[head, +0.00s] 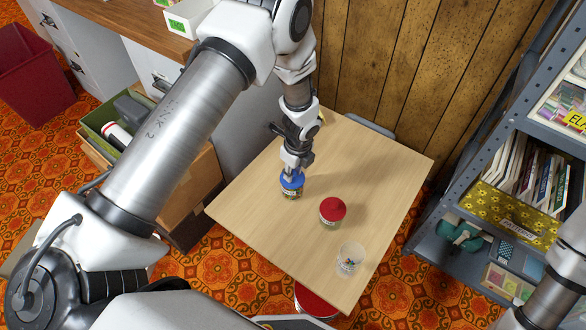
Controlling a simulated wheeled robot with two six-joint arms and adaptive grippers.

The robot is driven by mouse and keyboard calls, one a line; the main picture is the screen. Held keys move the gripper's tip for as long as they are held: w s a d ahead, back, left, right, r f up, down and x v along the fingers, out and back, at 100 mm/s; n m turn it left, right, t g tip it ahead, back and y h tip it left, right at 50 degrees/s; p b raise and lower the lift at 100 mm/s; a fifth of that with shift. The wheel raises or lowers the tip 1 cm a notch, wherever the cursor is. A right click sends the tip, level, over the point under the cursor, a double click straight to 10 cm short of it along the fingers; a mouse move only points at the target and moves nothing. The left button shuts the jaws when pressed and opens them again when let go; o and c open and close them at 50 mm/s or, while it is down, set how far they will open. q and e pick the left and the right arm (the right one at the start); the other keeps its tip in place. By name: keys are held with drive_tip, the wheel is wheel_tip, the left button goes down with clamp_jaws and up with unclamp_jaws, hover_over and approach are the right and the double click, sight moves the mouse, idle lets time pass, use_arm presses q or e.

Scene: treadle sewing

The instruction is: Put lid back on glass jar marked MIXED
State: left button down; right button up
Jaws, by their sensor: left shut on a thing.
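My left gripper (292,170) reaches down over the wooden table and is shut on a blue lid (292,181). The lid is at the top of a small glass jar (291,193) with dark contents; I cannot tell whether it is seated or just above the rim. A second jar with a red lid (333,209) stands to the right and nearer. A clear glass jar (349,260) without a lid, with a few small things inside, stands near the table's front right edge. No jar marking is readable. My right gripper is not in view.
A grey metal shelf (470,150) with books and boxes stands at the right. A wood-panelled wall is behind. A large red round thing (316,302) shows below the front edge.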

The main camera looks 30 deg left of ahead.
use_arm(q)
drive_tip(key=shift+p, duration=0.35)
idle(0.4)
idle(0.3)
drive_tip(key=shift+c, duration=2)
unclamp_jaws()
wheel_tip(320, 180, up, 7)
drive_tip(key=p, duration=0.7)
